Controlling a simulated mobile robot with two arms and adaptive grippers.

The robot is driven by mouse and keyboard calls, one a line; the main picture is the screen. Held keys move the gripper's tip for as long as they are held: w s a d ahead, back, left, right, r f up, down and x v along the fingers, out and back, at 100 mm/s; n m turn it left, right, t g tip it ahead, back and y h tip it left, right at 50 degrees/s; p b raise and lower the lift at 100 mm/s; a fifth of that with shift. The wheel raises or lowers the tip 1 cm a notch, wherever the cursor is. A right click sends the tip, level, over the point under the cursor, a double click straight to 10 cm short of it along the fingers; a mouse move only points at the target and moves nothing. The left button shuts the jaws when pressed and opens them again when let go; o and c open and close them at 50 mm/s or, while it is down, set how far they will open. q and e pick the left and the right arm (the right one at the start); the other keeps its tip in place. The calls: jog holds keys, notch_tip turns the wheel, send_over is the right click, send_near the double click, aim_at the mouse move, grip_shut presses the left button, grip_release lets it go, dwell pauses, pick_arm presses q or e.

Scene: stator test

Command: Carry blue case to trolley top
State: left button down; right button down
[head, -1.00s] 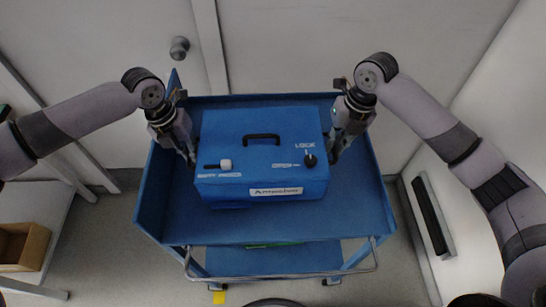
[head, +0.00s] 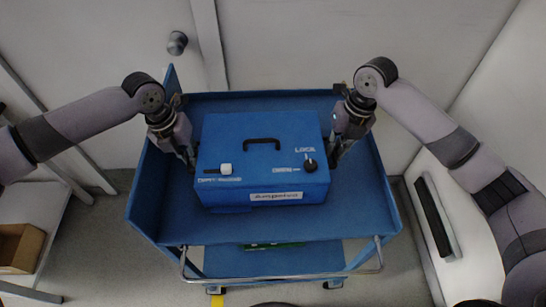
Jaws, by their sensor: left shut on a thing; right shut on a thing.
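The blue case (head: 225,146) has a black top handle, a white knob, a black knob and a white label on its front. It is upright, over the top tray of the blue trolley (head: 155,205). I cannot tell whether its underside touches the tray. My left gripper (head: 190,162) is shut at the case's left side. My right gripper (head: 333,158) is shut at its right side. The fingertips are partly hidden against the case sides.
The trolley has raised rims, a front push handle (head: 285,277) and a lower shelf with a green item (head: 272,245). A door with a round knob (head: 177,42) stands behind. A table with a brown box (head: 20,247) is at the left. A white wall unit (head: 437,215) is at the right.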

pick_arm(q)
jog(key=shift+w+a+f+b, duration=0.1)
jog(key=shift+a+f+b, duration=0.05)
jog(key=shift+f+b, duration=0.45)
pick_arm(e)
jog(key=shift+d+f, duration=0.2)
jog(key=shift+f, duration=0.45)
pick_arm(q)
jog(key=c, duration=2.1)
grip_release()
pick_arm(e)
jog(key=c, duration=2.1)
grip_release()
pick_arm(q)
jog(key=o, duration=0.3)
jog(key=shift+s+r, duration=0.1)
jog(key=shift+s, duration=0.15)
pick_arm(e)
jog(key=o, duration=0.3)
jog(key=shift+s+a+r, duration=0.1)
jog(key=shift+s+r, duration=0.05)
pick_arm(q)
jog(key=shift+o, duration=0.5)
pick_arm(e)
jog(key=shift+o, duration=0.5)
jog(key=shift+a, duration=0.1)
